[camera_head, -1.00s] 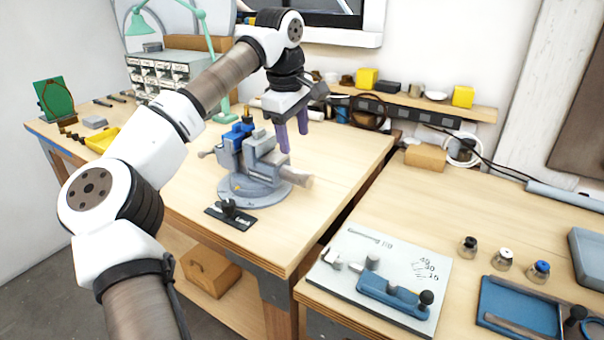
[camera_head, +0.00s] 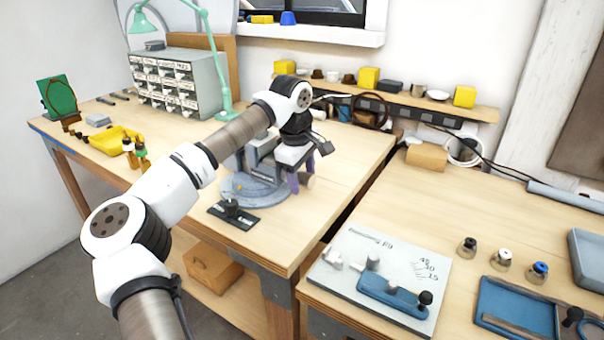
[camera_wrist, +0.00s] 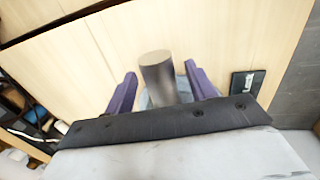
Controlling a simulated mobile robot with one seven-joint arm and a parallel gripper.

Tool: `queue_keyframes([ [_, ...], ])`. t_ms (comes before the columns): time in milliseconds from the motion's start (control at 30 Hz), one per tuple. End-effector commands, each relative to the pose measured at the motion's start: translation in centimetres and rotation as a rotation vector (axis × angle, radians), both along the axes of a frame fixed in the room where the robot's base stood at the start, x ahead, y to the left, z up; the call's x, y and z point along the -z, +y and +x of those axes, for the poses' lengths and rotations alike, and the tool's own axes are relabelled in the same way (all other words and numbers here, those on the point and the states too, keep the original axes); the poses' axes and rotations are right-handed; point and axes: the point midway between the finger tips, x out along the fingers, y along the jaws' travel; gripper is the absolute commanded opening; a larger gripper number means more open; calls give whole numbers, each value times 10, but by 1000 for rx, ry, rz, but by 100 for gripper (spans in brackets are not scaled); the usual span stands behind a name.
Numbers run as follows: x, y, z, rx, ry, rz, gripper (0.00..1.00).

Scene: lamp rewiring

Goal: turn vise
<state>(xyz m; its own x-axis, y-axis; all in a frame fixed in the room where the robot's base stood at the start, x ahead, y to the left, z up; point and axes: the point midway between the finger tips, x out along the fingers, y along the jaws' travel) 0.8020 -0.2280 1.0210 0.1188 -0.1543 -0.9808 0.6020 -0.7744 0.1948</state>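The grey vise (camera_head: 262,150) stands on its round base (camera_head: 240,188) on the left workbench. My arm hides part of its upper body. Its thick cylindrical handle (camera_head: 309,182) sticks out at the right. In the wrist view the handle (camera_wrist: 158,72) shows end-on between my two purple fingers. My gripper (camera_head: 301,181) is low beside the vise at the handle; it also shows in the wrist view (camera_wrist: 160,80). The fingers are apart, with a visible gap on each side of the handle.
A black plate with a knob (camera_head: 233,213) lies in front of the vise; its label shows in the wrist view (camera_wrist: 245,84). A yellow tray (camera_head: 112,140), small bottles (camera_head: 138,155), a drawer cabinet (camera_head: 178,82) and a green lamp (camera_head: 222,75) stand behind and left.

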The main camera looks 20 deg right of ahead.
Motion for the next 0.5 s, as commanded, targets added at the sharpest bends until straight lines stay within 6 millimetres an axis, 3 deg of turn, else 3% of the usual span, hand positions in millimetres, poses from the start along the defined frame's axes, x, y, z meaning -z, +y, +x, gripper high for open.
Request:
queue_keyframes([
  [67,0,0,0,0,0,0,45],
  [400,-1,0,0,0,0,0,1],
  [500,-1,0,0,0,0,0,0],
])
